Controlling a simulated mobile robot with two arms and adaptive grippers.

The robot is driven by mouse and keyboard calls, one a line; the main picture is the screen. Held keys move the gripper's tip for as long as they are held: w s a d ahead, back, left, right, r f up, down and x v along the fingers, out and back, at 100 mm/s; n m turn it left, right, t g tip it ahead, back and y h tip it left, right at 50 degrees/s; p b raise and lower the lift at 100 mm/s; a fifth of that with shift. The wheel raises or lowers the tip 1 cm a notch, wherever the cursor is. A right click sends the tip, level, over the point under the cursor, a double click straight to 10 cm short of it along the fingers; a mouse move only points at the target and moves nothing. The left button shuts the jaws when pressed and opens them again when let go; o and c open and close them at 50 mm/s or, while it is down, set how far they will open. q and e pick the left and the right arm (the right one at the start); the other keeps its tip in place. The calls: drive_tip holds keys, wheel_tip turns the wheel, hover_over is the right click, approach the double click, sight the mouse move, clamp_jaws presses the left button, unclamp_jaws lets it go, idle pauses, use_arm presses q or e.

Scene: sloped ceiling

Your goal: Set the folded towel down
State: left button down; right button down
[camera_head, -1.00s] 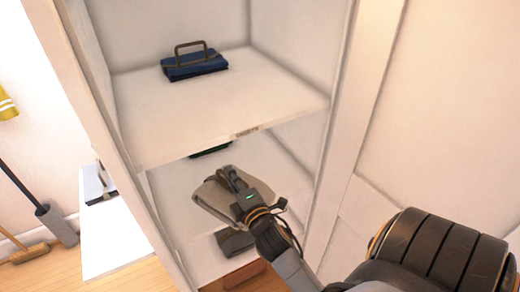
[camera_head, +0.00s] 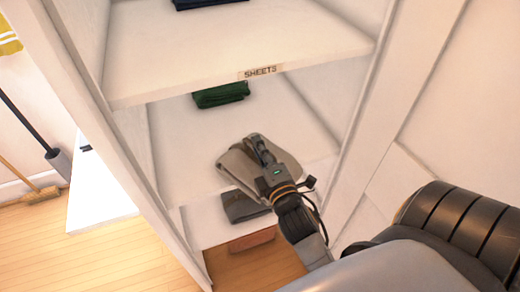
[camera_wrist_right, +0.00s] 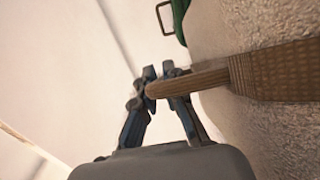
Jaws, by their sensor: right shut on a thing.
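The folded towel (camera_head: 237,167) is grey-beige and is held at the middle shelf, below the shelf edge labelled SHEETS. My right gripper (camera_head: 261,148) is above the towel and covers part of it. In the right wrist view, my right gripper (camera_wrist_right: 160,82) is shut on a brown handle or strap (camera_wrist_right: 200,80) that runs along the fuzzy towel (camera_wrist_right: 220,25). I cannot tell whether the towel touches the shelf (camera_head: 180,140). My left gripper is not in view.
A dark grey folded cloth (camera_head: 245,205) is on the shelf below. The upper shelf (camera_head: 240,40) overhangs. The cabinet's right side panel (camera_head: 375,120) stands near my arm.

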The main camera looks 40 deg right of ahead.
drive_tip(key=shift+a, duration=0.1)
drive_tip(key=shift+s+a+r, duration=0.1)
drive_tip(key=shift+s+r, duration=0.05)
drive_tip(key=shift+s, duration=0.05)
drive_tip(key=c, duration=1.4)
unclamp_jaws()
drive_tip(key=shift+f, duration=0.2)
